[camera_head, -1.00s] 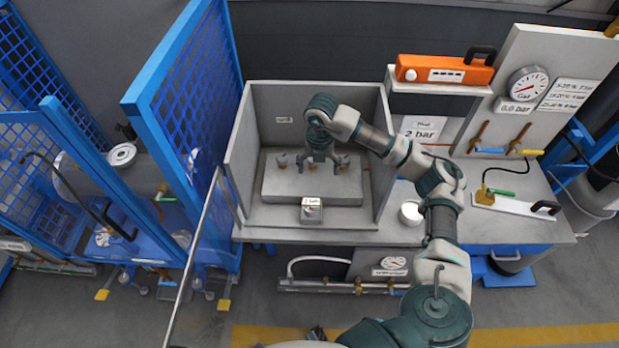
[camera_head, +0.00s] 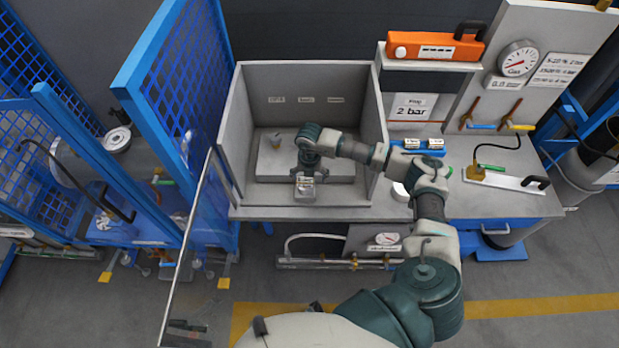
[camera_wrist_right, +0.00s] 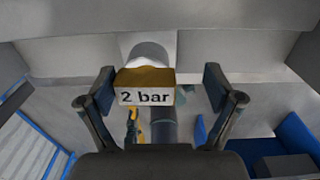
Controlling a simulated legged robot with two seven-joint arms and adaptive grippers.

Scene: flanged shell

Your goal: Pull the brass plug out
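A brass-coloured block with a "2 bar" label (camera_wrist_right: 145,86) shows in the right wrist view, between my right gripper's fingers (camera_wrist_right: 158,90). It is close to the left finger, with a wider gap to the right one. In the head view, a small grey fixture with a pale label (camera_head: 305,187) stands at the front of the grey plate (camera_head: 340,168). My right gripper (camera_head: 306,168) is open, just above and behind this fixture. It hides part of the plate. Whether a finger touches the block cannot be told. My left gripper is not in view.
Grey walls (camera_head: 238,140) enclose the plate on the left, back and right. Two labelled blocks (camera_head: 423,143) lie in a blue tray at right. An orange case (camera_head: 435,47) sits on a shelf behind.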

